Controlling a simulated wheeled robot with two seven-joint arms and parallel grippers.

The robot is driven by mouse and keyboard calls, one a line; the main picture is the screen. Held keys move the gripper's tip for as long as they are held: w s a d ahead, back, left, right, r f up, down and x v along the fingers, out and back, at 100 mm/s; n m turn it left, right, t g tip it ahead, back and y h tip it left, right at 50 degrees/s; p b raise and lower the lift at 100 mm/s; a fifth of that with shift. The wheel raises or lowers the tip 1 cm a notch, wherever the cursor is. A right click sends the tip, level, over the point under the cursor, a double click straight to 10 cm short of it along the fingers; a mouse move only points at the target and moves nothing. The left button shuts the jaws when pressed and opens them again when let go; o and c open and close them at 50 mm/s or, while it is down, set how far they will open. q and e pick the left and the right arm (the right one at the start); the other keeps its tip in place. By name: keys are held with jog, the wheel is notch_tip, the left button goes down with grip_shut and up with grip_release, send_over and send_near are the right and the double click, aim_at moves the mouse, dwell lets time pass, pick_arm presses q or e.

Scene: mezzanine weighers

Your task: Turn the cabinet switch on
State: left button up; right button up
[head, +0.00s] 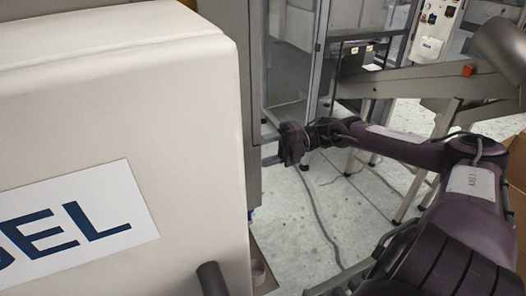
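My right arm reaches in from the right, and its dark gripper (291,146) hangs in front of the grey cabinet's (255,90) right edge. Its fingers are small and dark, so I cannot tell whether they are open or shut. I see nothing held in it. No switch can be made out clearly on the grey cabinet. A pale control panel (436,20) with small buttons and a red knob stands far off at the top right; I cannot tell whether it bears the task's switch. My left gripper is not in view.
A large cream housing (120,110) with blue lettering fills the left side close by. Glazed metal frames (290,50) and an inclined grey conveyor (420,82) on legs stand behind my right arm. A cable (318,215) lies on the open pale floor (295,245).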

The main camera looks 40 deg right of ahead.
dwell(0.3)
jog(key=o, duration=1)
jog(key=b+v, duration=0.1)
jog(key=v, duration=0.6)
jog(key=shift+d+b, duration=0.3)
jog(key=shift+d, duration=0.1)
